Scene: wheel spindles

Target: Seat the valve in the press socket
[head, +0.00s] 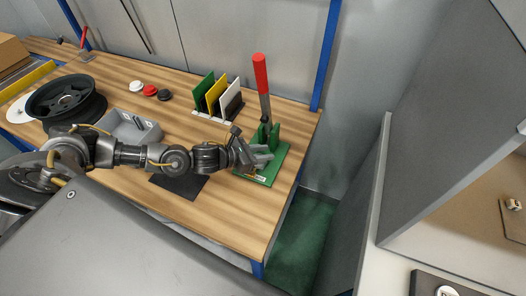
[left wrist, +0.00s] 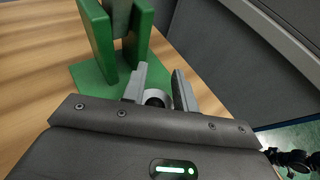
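The press has a green base (head: 270,170), green uprights and a red-handled lever (head: 261,75); it stands at the right end of the bench. In the left wrist view its green uprights (left wrist: 98,38) are just ahead, at upper left. My left gripper (head: 264,157) is low over the front of the press base. Its grey fingers (left wrist: 161,82) are closed in on a small light ring with a dark centre (left wrist: 155,97), which looks like the valve. The gripper body hides its lower part. The press socket is not clearly visible. My right gripper is not identifiable.
A grey tray (head: 151,135) with small parts and a black wheel rim (head: 45,112) are at left on the bench (head: 225,210). Upright green, yellow and white plates (head: 215,95) stand behind my left arm. A dark mat (head: 178,187) lies under it. A grey wall is close on the right.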

